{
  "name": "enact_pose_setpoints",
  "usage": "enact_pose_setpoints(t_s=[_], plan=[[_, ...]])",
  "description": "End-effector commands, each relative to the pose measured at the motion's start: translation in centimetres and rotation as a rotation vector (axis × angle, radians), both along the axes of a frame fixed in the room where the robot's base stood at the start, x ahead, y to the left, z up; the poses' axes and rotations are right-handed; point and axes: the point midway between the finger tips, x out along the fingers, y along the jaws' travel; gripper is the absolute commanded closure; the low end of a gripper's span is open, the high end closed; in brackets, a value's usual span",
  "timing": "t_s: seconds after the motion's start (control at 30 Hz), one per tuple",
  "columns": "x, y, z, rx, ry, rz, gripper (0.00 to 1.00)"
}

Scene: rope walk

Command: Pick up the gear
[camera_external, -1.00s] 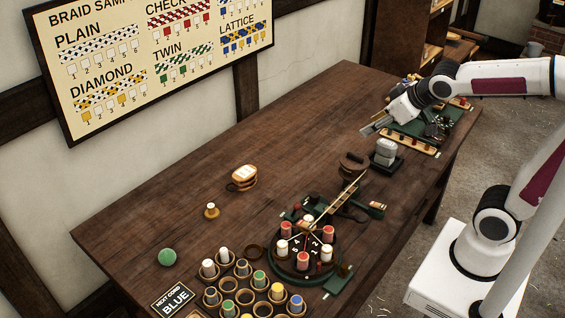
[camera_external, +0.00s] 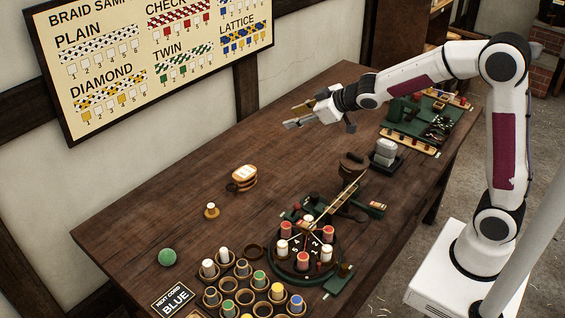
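My gripper (camera_external: 297,115) is in the air above the back middle of the table, pointing left. Its two fingers look spread apart, with no object clearly visible between them; the upper finger has a brass tint. I cannot pick out the gear with certainty. Small dark round parts (camera_external: 438,127) lie on the green tray (camera_external: 402,125) at the far right end of the table, too small to identify. A small brass piece (camera_external: 211,211) stands alone on the left of the table. My gripper is well apart from both.
A round numbered stand with red and white bobbins (camera_external: 305,262) is at the front middle. Cups of coloured bobbins (camera_external: 245,290) stand beside it. The back middle table is clear.

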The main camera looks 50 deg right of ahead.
Motion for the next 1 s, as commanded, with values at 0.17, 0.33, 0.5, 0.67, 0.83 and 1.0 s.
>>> enact_pose_setpoints(t_s=[0.17, 0.33, 0.5, 0.67, 0.83, 1.0], plan=[[3.1, 2.0, -2.4, 0.013, -0.025, 0.071, 0.64], [5.5, 4.1, -4.6, 0.033, -0.050, 0.143, 0.64], [7.5, 6.4, -7.3, 0.061, -0.068, 0.218, 0.64], [8.9, 8.6, -9.9, 0.094, -0.082, 0.291, 0.64], [9.8, 11.0, -13.0, 0.136, -0.089, 0.370, 0.64], [10.1, 13.5, -16.3, 0.186, -0.091, 0.450, 0.64]])
